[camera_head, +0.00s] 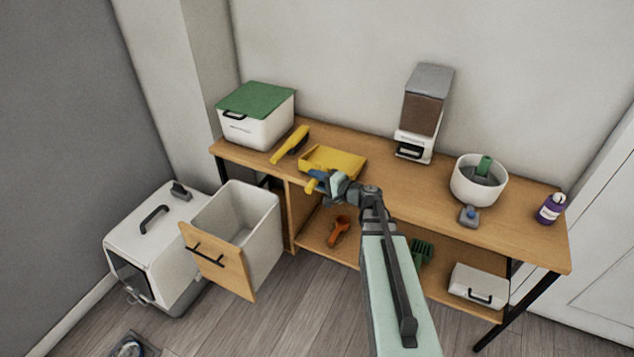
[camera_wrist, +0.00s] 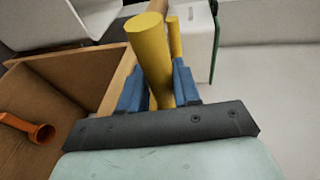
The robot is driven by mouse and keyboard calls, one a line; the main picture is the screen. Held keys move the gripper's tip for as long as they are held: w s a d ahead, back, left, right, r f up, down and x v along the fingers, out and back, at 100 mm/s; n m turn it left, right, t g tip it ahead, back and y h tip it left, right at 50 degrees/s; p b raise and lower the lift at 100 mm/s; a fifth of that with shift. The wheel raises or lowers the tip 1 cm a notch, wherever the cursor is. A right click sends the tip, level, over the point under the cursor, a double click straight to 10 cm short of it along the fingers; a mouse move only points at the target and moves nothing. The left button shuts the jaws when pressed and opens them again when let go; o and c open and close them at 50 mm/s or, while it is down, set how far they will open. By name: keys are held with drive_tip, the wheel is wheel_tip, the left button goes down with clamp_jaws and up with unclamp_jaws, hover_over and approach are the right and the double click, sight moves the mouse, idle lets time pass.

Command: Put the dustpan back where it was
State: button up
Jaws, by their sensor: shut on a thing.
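The yellow dustpan (camera_head: 337,158) is at the front edge of the wooden table top, left of the middle, its pan lying over the top. I cannot tell whether it touches the wood. Its handle points out over the front edge. My gripper (camera_head: 316,177) is shut on this handle; blue fingers hide part of it. In the wrist view the thick yellow handle (camera_wrist: 152,50) stands between the two blue fingers of my gripper (camera_wrist: 158,88).
A yellow brush (camera_head: 290,145) lies left of the dustpan, beside a green-lidded white box (camera_head: 256,115). A food dispenser (camera_head: 424,112) and white bowl (camera_head: 478,183) stand to the right. An open drawer bin (camera_head: 262,247) juts out front left. An orange scoop (camera_head: 338,231) is on the lower shelf.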

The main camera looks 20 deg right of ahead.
drive_tip(key=shift+f, duration=0.7)
drive_tip(key=o, duration=1)
drive_tip(key=shift+s+d+r, duration=0.1)
drive_tip(key=shift+s+r, duration=0.1)
drive_tip(key=v, duration=1.1)
drive_tip(key=shift+s+d, duration=0.15)
drive_tip(key=shift+s, duration=0.05)
